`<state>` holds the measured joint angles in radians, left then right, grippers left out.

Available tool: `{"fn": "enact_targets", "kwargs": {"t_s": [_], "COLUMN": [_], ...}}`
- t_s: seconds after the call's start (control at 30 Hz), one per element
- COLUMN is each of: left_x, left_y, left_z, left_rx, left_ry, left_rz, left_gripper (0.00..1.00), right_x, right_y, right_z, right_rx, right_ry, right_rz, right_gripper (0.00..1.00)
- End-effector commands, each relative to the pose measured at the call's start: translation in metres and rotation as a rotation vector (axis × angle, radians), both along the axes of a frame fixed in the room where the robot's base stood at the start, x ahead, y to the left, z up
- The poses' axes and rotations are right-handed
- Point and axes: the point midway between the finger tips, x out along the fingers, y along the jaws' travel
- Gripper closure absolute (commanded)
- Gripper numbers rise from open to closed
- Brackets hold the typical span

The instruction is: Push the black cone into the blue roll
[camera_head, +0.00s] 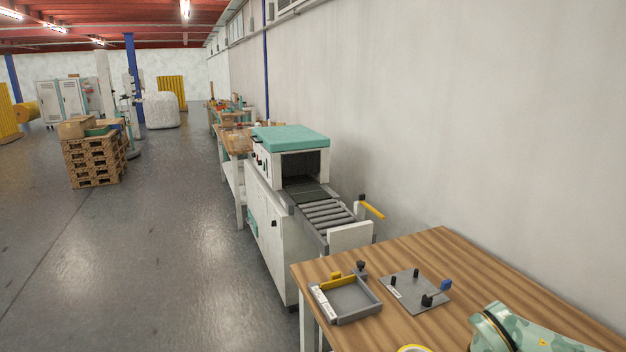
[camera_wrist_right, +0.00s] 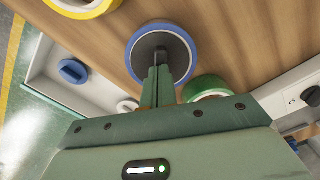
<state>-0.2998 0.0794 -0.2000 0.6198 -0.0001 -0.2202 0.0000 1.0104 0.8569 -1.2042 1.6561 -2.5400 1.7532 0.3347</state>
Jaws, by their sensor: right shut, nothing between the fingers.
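In the right wrist view, the blue roll (camera_wrist_right: 194,50) shows as a blue ring on the wooden table. A round dark grey to black piece, which looks like the black cone (camera_wrist_right: 143,48), fills its middle, with a small black knob at its centre. How deep it sits in the roll cannot be told. My right gripper (camera_wrist_right: 160,70) is shut and empty, its fingertips over the dark piece close to the knob. Whether they touch it is unclear. The blue roll and cone do not show in the head view. My left gripper is not in view.
The head view shows a grey tray (camera_head: 345,317) and a plate with pegs (camera_head: 408,293) on the wooden table (camera_head: 440,250) beside the wall.

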Motion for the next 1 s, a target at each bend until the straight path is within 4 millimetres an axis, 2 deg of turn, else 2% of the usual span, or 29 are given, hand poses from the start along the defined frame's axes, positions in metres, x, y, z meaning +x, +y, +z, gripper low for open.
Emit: {"fn": "enact_targets", "kwargs": {"t_s": [0.17, 0.9, 1.0], "left_x": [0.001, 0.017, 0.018], "left_y": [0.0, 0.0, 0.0], "left_z": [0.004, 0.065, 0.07], "left_rx": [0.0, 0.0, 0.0], "left_ry": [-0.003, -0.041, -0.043], "left_rz": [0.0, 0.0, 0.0], "left_gripper": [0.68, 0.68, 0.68], "right_x": [0.0, 0.0, 0.0], "right_y": [0.0, 0.0, 0.0], "right_z": [0.005, 0.077, 0.082], "right_rx": [0.0, 0.0, 0.0], "right_ry": [0.0, -0.002, -0.001], "right_rz": [0.0, -0.001, 0.0], "right_gripper": [1.0, 1.0, 1.0]}}
